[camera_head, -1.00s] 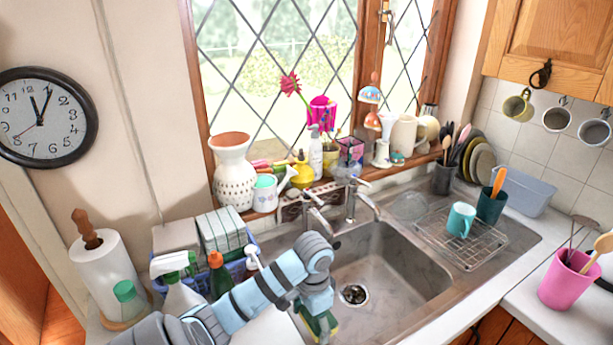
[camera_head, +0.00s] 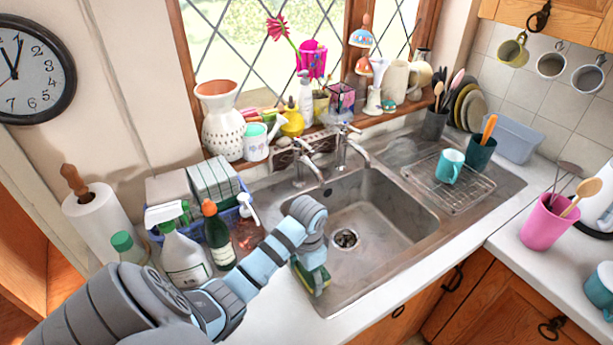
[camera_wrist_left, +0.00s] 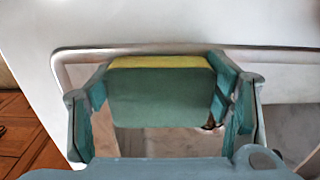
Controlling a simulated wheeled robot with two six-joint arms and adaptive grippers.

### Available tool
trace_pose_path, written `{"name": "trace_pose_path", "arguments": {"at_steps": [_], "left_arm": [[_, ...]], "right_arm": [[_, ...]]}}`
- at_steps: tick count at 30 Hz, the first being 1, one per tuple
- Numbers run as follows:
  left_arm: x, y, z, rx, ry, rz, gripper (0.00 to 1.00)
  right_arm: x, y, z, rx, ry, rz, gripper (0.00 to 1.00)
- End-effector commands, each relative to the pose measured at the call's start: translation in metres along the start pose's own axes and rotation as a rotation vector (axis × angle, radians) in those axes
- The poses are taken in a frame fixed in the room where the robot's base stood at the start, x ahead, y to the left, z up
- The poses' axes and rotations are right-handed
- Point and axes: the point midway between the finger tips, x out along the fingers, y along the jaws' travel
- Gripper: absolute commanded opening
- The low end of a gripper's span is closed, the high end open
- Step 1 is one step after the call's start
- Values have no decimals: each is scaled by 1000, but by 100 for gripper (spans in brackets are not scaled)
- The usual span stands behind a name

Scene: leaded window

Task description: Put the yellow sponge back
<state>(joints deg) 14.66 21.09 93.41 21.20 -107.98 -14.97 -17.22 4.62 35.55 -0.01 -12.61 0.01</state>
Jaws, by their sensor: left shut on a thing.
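The sponge (camera_head: 318,284), green with a yellow side, is held in my left gripper (camera_head: 312,270) over the front left rim of the sink (camera_head: 385,215). In the left wrist view the sponge (camera_wrist_left: 160,97) sits between the two fingers of the left gripper (camera_wrist_left: 160,105), which press on its ends. Its green face is toward the camera and a yellow strip shows along its top edge. I cannot tell whether the sponge touches the rim. My right gripper is not in view.
A blue basket (camera_head: 238,212) with cloths stands left of the sink, behind a spray bottle (camera_head: 184,258) and a dark green bottle (camera_head: 218,238). Two taps (camera_head: 345,150) rise behind the basin. A teal mug (camera_head: 449,166) stands on the drying rack (camera_head: 470,193). The front counter is clear.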

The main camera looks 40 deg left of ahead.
Motion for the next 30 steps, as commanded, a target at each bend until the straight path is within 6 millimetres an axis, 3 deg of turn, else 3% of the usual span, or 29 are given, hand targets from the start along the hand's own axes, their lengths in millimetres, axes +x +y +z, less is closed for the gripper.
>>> {"name": "trace_pose_path", "arguments": {"at_steps": [10, 11, 15, 30], "left_arm": [[3, -1, 1, -3, 0, 0, 27], [4, -1, 1, -3, 0, 0, 73], [3, -1, 1, -2, 0, 0, 92], [-4, 0, 0, -1, 1, -1, 92]], "right_arm": [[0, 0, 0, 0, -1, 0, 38], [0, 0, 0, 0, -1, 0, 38], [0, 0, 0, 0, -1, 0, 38], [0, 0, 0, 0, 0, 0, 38]]}}
